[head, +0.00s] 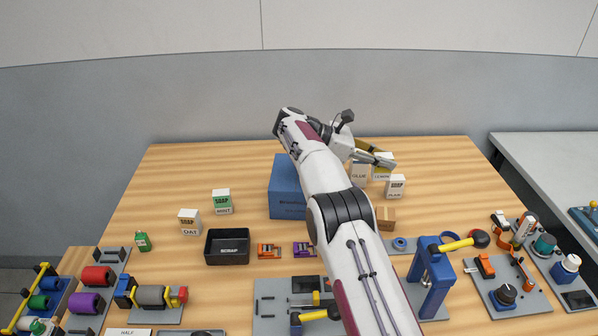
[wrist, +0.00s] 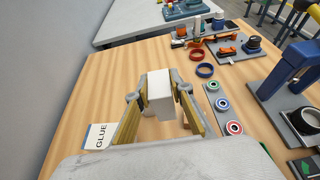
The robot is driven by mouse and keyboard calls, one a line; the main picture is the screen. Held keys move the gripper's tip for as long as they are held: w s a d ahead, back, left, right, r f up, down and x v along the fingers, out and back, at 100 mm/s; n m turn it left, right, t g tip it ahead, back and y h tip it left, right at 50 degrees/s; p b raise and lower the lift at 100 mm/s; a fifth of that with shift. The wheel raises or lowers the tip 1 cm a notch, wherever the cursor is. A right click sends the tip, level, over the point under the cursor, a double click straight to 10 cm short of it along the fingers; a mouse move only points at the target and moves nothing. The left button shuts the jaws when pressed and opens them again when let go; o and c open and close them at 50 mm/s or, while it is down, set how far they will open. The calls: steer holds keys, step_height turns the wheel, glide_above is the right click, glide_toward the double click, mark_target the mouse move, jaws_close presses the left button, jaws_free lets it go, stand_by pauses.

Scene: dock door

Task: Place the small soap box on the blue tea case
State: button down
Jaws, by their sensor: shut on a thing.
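My gripper (head: 383,159) is at the back right of the table, shut on a small white box (wrist: 160,90). In the head view this box (head: 382,176) is partly covered by a finger, and its label looks like LEMON. I cannot tell whether it touches the table. The blue tea case (head: 284,188) stands left of my gripper, its right side hidden by my arm. Other soap boxes stand apart: a mint one with green (head: 222,202), a white one (head: 189,222) at the left, and a white one (head: 396,187) near my gripper.
A white glue box (head: 360,172) stands close beside my gripper; it also shows in the wrist view (wrist: 99,136). A brown box (head: 386,218) lies nearer. Tools crowd the front; the back left is clear.

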steer(key=w+a+r+n+t+y, duration=0.2)
steer(key=w+a+r+n+t, duration=0.2)
steer(key=a+r+n+t, duration=0.6)
steer(key=w+a+f+n+t+y, duration=0.1)
steer(key=a+y, duration=0.5)
steer(key=a, duration=0.6)
steer(key=shift+w+a+n+t, duration=0.25)
steer(key=shift+w+n+t, duration=0.45)
steer(key=shift+n, duration=0.7)
steer(key=shift+s+f, duration=0.1)
steer(key=shift+s, duration=0.05)
step_height(320, 180, down, 6)
steer(key=shift+f, duration=0.15)
